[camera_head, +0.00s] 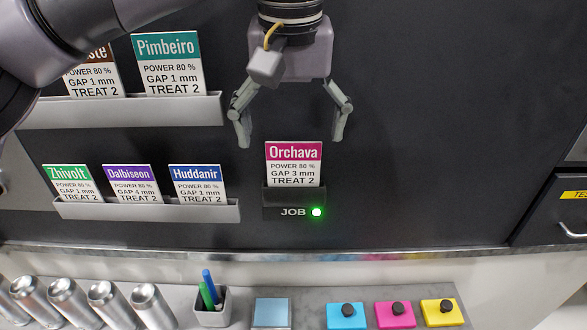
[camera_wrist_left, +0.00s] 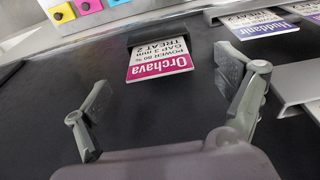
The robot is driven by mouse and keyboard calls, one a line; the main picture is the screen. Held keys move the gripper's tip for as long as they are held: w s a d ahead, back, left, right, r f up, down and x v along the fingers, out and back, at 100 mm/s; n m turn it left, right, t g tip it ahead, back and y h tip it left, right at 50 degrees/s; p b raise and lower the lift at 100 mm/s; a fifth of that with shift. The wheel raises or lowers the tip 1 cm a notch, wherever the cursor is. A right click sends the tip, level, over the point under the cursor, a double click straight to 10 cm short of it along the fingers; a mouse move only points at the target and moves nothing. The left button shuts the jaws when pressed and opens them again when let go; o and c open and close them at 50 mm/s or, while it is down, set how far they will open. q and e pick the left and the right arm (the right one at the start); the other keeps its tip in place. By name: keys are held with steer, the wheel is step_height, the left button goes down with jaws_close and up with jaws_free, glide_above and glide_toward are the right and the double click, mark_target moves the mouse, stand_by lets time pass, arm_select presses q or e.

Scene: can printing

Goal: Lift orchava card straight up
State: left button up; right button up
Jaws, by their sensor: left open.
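The Orchava card (camera_head: 293,164), white with a magenta header, stands upright in the dark JOB holder (camera_head: 293,202) on the black panel. Its lower edge is hidden in the holder. My left gripper (camera_head: 292,130) is open and empty, its two fingers spread wide, and in the head view it sits above the card. In the left wrist view the Orchava card (camera_wrist_left: 159,60) appears beyond the open fingertips of the left gripper (camera_wrist_left: 165,105), roughly centred between them and apart from both. My right gripper is in neither view.
A lower rack (camera_head: 147,211) holds the Zhivolt, Dalbiseon and Huddanir cards left of the JOB holder. An upper rack (camera_head: 120,111) holds Pimbeiro and another card. A green light (camera_head: 317,212) glows beside JOB. Cans, a pen cup (camera_head: 213,309) and coloured pads stand below. The panel to the right is clear.

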mark_target(293, 150)
arm_select(q)
steer(key=f+p, duration=0.1)
steer(key=w+f, duration=0.1)
steer(key=f, duration=0.1)
steer(key=shift+w+d+f+p, duration=0.15)
steer(key=shift+f+p, duration=0.15)
steer(key=shift+p, duration=0.1)
steer(key=shift+w+f, duration=0.1)
steer(key=shift+f, duration=0.35)
steer(key=shift+c, duration=0.7)
steer(key=c, duration=1)
steer(key=shift+r, duration=0.1)
